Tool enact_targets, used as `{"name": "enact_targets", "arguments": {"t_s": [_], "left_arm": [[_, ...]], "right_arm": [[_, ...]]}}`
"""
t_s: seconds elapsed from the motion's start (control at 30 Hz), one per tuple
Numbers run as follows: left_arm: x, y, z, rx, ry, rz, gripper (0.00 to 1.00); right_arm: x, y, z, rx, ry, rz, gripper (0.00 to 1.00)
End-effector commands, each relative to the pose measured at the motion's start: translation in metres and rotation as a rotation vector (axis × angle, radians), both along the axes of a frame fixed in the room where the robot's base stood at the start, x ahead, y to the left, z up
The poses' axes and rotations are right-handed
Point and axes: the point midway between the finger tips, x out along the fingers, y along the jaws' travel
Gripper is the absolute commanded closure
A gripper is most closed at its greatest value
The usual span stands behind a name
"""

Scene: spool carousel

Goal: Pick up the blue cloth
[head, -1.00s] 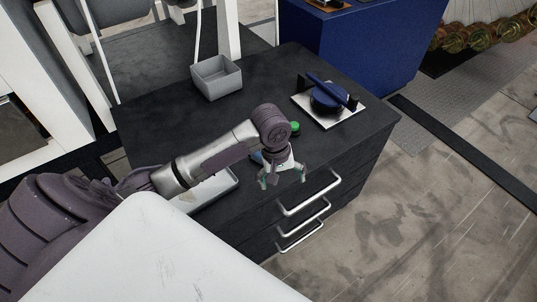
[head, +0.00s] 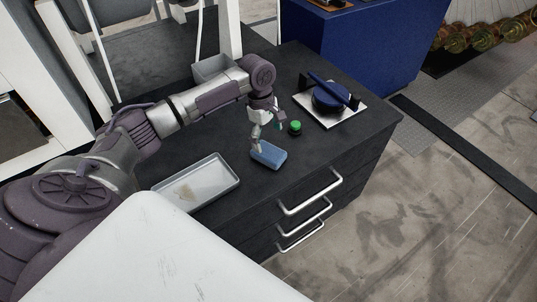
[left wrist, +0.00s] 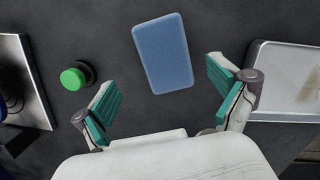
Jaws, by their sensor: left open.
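The blue cloth (head: 268,155) is a flat, folded-looking rectangle on the dark top of the drawer cabinet. It also shows in the left wrist view (left wrist: 163,53), ahead of the fingertips and between their lines. My left gripper (head: 266,131) is above the cabinet top, just behind the cloth in the head view. Its teal-padded fingers (left wrist: 166,98) are spread wide with nothing between them. In the left wrist view the whole cloth shows, clear of both fingers. My right gripper is not in view.
A grey tray with a brownish patch (head: 205,172) lies left of the cloth. A green button (head: 295,127) and a white plate (head: 350,115) bearing a dark blue device (head: 329,98) are to the right. A grey bin (head: 207,72) stands behind my left arm. Drawer handles face front.

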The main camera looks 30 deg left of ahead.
Motion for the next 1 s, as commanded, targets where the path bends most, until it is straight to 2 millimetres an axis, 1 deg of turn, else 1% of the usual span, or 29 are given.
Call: {"name": "enact_targets", "arguments": {"t_s": [0.17, 0.33, 0.43, 0.53, 0.73, 0.77, 1.0], "left_arm": [[-0.002, -0.002, -0.013, 0.001, 0.002, 0.0, 0.03], [-0.009, -0.005, -0.038, 0.002, 0.003, 0.0, 0.03], [-0.008, -0.007, -0.051, 0.002, 0.001, 0.0, 0.03], [-0.008, -0.008, -0.056, 0.002, -0.001, 0.0, 0.03], [-0.008, -0.008, -0.057, 0.002, -0.001, -0.001, 0.03], [-0.007, -0.008, -0.057, 0.002, -0.001, -0.001, 0.05], [-0.007, -0.008, -0.056, 0.001, -0.001, -0.001, 0.45]], "right_arm": [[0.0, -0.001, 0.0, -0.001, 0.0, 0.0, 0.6], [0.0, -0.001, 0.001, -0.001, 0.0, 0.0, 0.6], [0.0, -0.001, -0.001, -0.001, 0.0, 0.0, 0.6], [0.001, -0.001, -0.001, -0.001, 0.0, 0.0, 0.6], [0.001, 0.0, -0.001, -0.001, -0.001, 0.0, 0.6], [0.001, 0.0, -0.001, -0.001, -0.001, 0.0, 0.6], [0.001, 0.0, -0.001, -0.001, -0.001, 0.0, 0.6]]}}
